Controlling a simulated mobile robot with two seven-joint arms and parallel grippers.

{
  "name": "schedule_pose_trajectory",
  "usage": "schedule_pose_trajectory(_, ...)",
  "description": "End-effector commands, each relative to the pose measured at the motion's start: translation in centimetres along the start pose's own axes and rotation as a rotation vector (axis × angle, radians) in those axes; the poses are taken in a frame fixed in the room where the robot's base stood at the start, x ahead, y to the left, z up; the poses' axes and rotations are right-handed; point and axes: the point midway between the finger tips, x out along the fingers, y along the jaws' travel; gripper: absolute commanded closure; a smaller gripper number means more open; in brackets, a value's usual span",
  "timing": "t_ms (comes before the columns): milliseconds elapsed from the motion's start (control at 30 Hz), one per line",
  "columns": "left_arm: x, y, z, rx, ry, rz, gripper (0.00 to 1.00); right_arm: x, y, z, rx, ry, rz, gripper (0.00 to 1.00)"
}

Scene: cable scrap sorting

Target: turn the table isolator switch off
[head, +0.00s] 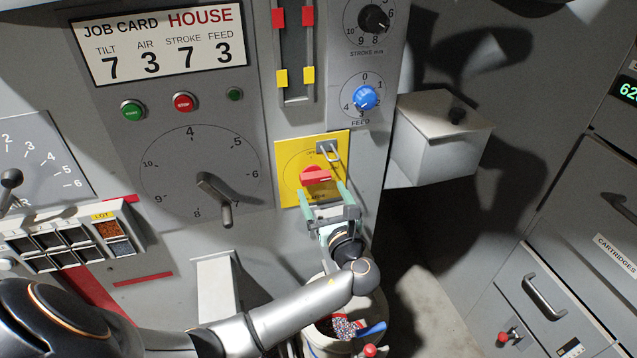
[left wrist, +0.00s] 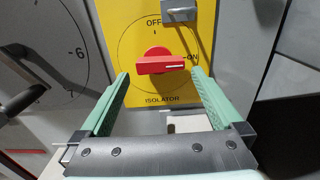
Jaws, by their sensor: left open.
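The isolator switch is a red rotary handle (head: 316,177) on a yellow plate (head: 288,165) low on the machine's panel. In the left wrist view the red handle (left wrist: 161,66) lies level, its white line at the right end, towards ON. OFF is printed above it on the yellow plate (left wrist: 122,20). My left gripper (head: 322,188) is open in front of the plate. In the left wrist view its green fingertips (left wrist: 160,73) stand at either side of the handle, apart from it. The space between the fingers is empty. My right gripper is not in view.
A grey hasp (head: 328,150) hangs at the plate's upper right. A blue feed knob (head: 365,97) is above, and a grey box (head: 442,138) juts out to the right. A large black-handled dial (head: 217,190) is to the left. A bucket of scrap (head: 378,340) stands below my arm.

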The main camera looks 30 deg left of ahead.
Motion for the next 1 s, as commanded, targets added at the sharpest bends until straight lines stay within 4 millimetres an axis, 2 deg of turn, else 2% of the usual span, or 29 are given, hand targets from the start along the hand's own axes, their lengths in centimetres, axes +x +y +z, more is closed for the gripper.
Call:
schedule_pose_trajectory(100, 2.0, 0.0, 0.1, 0.0, -0.001, 0.001, 0.0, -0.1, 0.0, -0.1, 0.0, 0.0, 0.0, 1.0)
schedule_pose_trajectory(233, 3.2, 0.0, 0.0, 0.0, 0.0, 0.0, 0.0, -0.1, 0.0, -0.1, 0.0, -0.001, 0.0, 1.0)
schedule_pose_trajectory(600, 3.8, 0.0, -0.1, -0.002, 0.002, -0.002, 0.0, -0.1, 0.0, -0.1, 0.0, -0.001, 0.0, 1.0)
schedule_pose_trajectory(1000, 3.7, 0.0, -0.1, -0.001, 0.002, -0.002, 0.44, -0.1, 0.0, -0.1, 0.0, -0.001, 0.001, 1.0)
